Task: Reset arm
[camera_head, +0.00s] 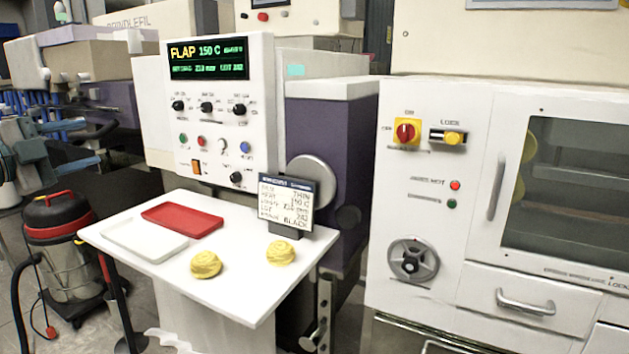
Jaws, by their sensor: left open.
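My left gripper (73,146) is at the left edge of the head view, with its blue fingers apart and nothing between them. It is in the air, left of and apart from the white side table (240,297). My right gripper is not in view. On the table lie a red tray (183,219) and a white tray (144,240), both looking empty. Two yellow lumps, one left (206,264) and one right (281,252), lie on the bare table top in front of the trays. A small sign (286,203) stands at the table's right back.
A white control panel (208,105) with knobs and a lit display rises behind the table. A white cabinet (430,215) with a window, knob and drawer fills the right. A red and black vacuum cleaner (62,240) stands on the floor at left. The table's front is clear.

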